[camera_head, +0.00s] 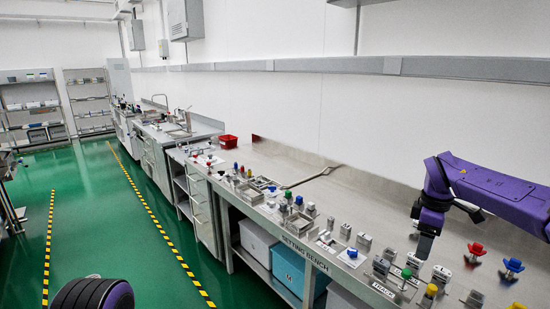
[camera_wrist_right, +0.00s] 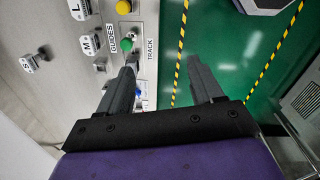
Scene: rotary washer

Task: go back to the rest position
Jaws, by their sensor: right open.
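My right gripper (camera_head: 425,246) hangs from the purple arm at the right of the head view, over the front part of the steel bench (camera_head: 345,190). In the right wrist view the right gripper (camera_wrist_right: 163,78) is open, with its two dark fingers apart and nothing between them. One finger is near a green knob (camera_wrist_right: 127,46) at the bench edge, and the other is over the green floor. I cannot tell whether the first finger touches anything. My left gripper is not in view.
Red (camera_head: 476,249), blue (camera_head: 513,265) and yellow (camera_head: 431,290) knobs and small metal blocks (camera_head: 381,265) crowd the bench around the right gripper. Bins (camera_head: 287,268) sit under the bench. The green floor (camera_head: 110,230) at left is clear, with striped lines.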

